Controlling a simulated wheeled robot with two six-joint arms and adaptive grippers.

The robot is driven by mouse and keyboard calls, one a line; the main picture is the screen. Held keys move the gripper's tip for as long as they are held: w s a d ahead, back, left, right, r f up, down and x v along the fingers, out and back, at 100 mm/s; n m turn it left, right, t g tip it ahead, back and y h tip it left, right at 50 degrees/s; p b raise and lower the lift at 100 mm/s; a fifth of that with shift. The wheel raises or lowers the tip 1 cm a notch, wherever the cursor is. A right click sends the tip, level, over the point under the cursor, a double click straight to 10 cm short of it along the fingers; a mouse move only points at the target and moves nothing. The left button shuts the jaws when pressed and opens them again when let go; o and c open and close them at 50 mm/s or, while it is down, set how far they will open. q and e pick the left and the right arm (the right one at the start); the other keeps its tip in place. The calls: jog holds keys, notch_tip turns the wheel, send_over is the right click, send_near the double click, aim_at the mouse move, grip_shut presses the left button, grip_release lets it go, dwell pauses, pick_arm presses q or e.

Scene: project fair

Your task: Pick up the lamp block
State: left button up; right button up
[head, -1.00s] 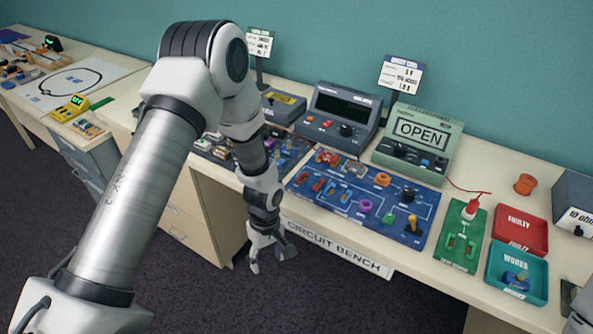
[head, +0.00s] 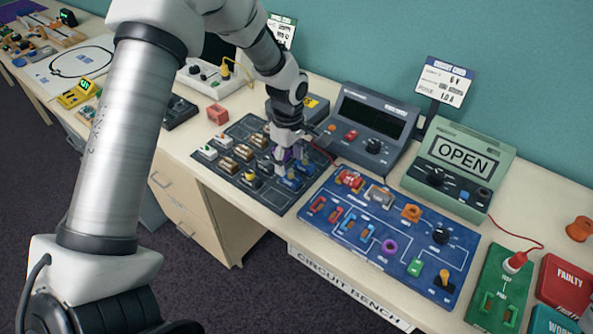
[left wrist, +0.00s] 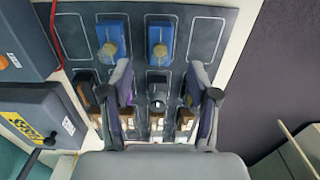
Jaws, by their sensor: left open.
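Two blue blocks with round tan tops, which look like lamp blocks, lie on the dark parts mat (head: 227,172). In the left wrist view, one blue block (left wrist: 159,38) is just beyond my fingertips and the other blue block (left wrist: 111,40) is to its left. In the head view they show partly beside the fingers (head: 288,184). My left gripper (left wrist: 160,82) is open and empty, pointing down over the mat. A dark block with a pale round top (left wrist: 158,92) lies between its fingers, apart from both. My right gripper is not in view.
Several brown and white blocks (head: 228,163) fill the mat's left part. A blue circuit board (head: 372,262) lies right of the mat. A grey meter box (head: 362,125) and a green OPEN box (head: 452,165) stand behind. A red block (head: 217,114) sits behind the mat.

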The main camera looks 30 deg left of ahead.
aim_at(288, 173)
pick_arm(q)
jog(key=shift+s+f, duration=0.2)
jog(key=shift+f, duration=0.2)
jog(key=f, duration=0.1)
jog(key=f+p, duration=0.1)
jog(key=f, duration=0.1)
jog(key=f+p, duration=0.1)
jog(key=shift+w+a+f, duration=0.25)
jog(key=shift+a, duration=0.05)
jog(key=shift+w+f, duration=0.1)
jog(key=shift+f, duration=0.15)
jog(key=shift+r, duration=0.1)
jog(key=shift+c, duration=0.3)
jog(key=shift+s+d, duration=0.1)
jog(key=shift+s, duration=0.1)
grip_shut()
jog(key=shift+r, duration=0.1)
